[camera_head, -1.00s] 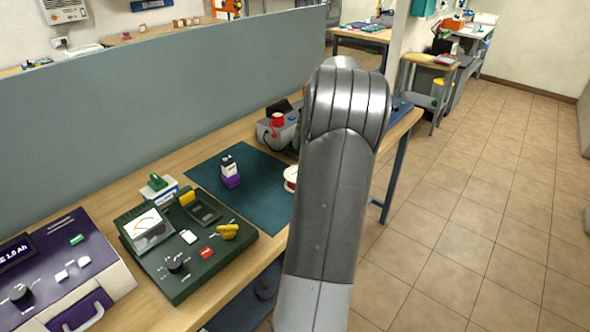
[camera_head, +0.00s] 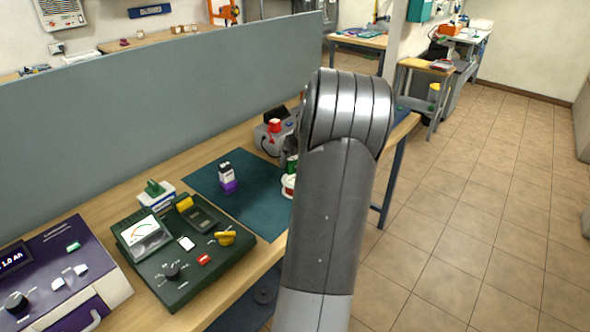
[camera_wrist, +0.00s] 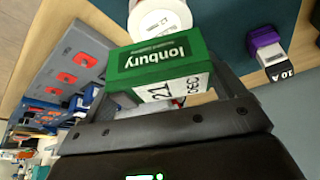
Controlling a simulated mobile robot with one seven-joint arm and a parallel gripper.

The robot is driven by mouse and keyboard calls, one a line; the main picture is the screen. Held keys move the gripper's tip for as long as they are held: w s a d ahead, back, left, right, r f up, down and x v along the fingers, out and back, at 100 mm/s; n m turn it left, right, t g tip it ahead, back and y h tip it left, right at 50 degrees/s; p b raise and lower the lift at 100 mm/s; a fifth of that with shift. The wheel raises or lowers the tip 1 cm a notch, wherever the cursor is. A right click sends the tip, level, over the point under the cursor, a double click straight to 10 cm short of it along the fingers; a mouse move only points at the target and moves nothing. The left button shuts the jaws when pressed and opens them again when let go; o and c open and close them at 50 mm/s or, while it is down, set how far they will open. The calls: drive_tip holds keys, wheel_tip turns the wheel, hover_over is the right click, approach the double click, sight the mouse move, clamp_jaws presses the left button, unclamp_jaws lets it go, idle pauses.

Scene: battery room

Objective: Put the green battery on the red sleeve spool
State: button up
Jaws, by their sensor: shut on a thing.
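The green battery (camera_wrist: 160,62), with a white label, is held between the fingers of my gripper (camera_wrist: 165,80) in the wrist view. In the head view a small part of the green battery (camera_head: 292,165) shows left of my arm, just above the spool in the picture. The red sleeve spool (camera_head: 288,187) stands on the teal mat, its white top and some red showing; my arm hides its right part. In the wrist view its white end (camera_wrist: 160,22) lies just beyond the battery, partly covered by it. I cannot tell whether they touch.
A purple-and-white battery (camera_head: 227,180) stands on the teal mat (camera_head: 250,205), left of the spool. A grey device with a red top (camera_head: 275,127) stands behind. A green meter (camera_head: 190,250) and a purple charger (camera_head: 60,275) are at the left. A grey partition (camera_head: 150,125) borders the bench.

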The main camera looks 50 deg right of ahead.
drive_tip(key=shift+w+a+f, duration=0.15)
drive_tip(key=shift+w+f, duration=0.25)
drive_tip(key=shift+w, duration=0.35)
drive_tip(key=shift+f, duration=2)
drive_tip(key=shift+f, duration=0.15)
drive_tip(key=o, duration=1.2)
